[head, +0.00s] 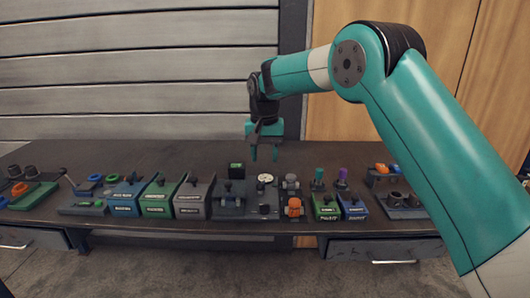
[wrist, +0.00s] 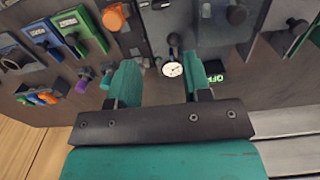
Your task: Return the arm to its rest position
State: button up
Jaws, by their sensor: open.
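My arm, teal with dark joints, reaches in from the right in the head view. My gripper (head: 264,154) hangs pointing down above the workbench, over the middle of the row of fixtures. Its two teal fingers are apart with nothing between them. In the wrist view my gripper (wrist: 158,85) also shows open. Beyond the fingers there are a round white gauge (wrist: 172,69) and a block with a lit green display (wrist: 214,72). The gauge (head: 265,178) and the display block (head: 236,170) stand on the bench below my gripper in the head view.
The dark workbench (head: 150,155) carries blue (head: 126,195), green (head: 160,196) and grey boxes (head: 193,197) left of centre. An orange part (head: 294,207) and small green (head: 327,207) and blue boxes (head: 353,206) stand right of centre. The air above the bench at left is free.

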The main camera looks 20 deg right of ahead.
jog(key=shift+r, duration=0.5)
jog(key=s+a+r+n+y, duration=0.1)
jog(key=s+a+r+n, duration=0.15)
jog(key=s, duration=0.65)
jog(key=s+a+r+n+y, duration=0.1)
jog(key=s+r+n, duration=0.25)
jog(key=s, duration=0.55)
jog(key=s+f+n+y, duration=0.2)
jog(key=s+n, duration=0.3)
jog(key=s, duration=1.6)
jog(key=shift+s+a, duration=0.2)
jog(key=shift+a, duration=0.2)
jog(key=shift+r, duration=0.1)
